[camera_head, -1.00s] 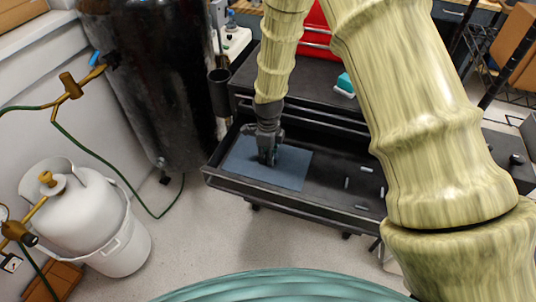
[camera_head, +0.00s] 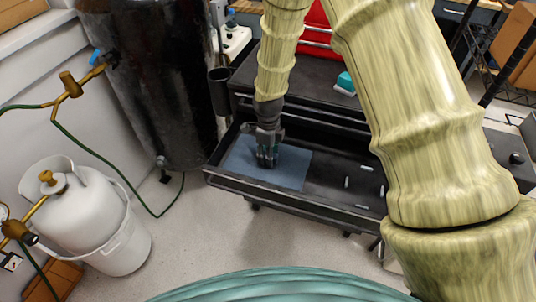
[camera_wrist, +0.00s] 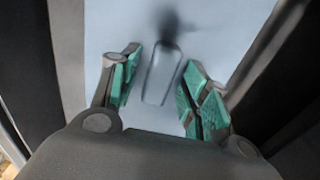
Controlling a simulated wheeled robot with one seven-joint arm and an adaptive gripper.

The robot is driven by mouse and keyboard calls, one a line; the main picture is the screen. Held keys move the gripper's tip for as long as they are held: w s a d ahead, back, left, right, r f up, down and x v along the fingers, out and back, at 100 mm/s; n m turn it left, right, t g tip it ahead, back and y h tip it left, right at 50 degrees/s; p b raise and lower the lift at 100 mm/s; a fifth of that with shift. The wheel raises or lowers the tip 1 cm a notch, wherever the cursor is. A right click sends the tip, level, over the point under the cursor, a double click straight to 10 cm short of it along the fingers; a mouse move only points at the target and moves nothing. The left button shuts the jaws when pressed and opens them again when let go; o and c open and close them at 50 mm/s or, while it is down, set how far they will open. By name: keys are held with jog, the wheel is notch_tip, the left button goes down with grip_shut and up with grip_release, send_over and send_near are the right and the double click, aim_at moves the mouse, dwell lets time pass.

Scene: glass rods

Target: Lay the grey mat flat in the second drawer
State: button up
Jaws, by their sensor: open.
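The grey mat (camera_head: 290,172), blue-grey in the head view, lies flat in the left part of the open drawer (camera_head: 335,205). The mat also fills most of the wrist view (camera_wrist: 215,40), with a dark blurred shadow and a pale outlined shape between the fingers. My gripper (camera_head: 267,163) points down just over the mat's middle. In the wrist view its two green-padded fingers (camera_wrist: 158,95) are apart with nothing clearly held between them. I cannot tell whether the fingertips touch the mat.
Several small pale rods (camera_head: 366,183) lie in the right part of the drawer. The black cabinet top (camera_head: 315,80) is behind, with a teal-and-white item (camera_head: 346,82) on it. A large dark tank (camera_head: 150,90) stands close at the left, and a white gas cylinder (camera_head: 80,205) stands on the floor.

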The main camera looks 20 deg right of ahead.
notch_tip(320, 180, up, 12)
jog(key=b, duration=0.1)
jog(key=shift+f, duration=0.25)
jog(key=shift+d, duration=0.1)
dwell(0.4)
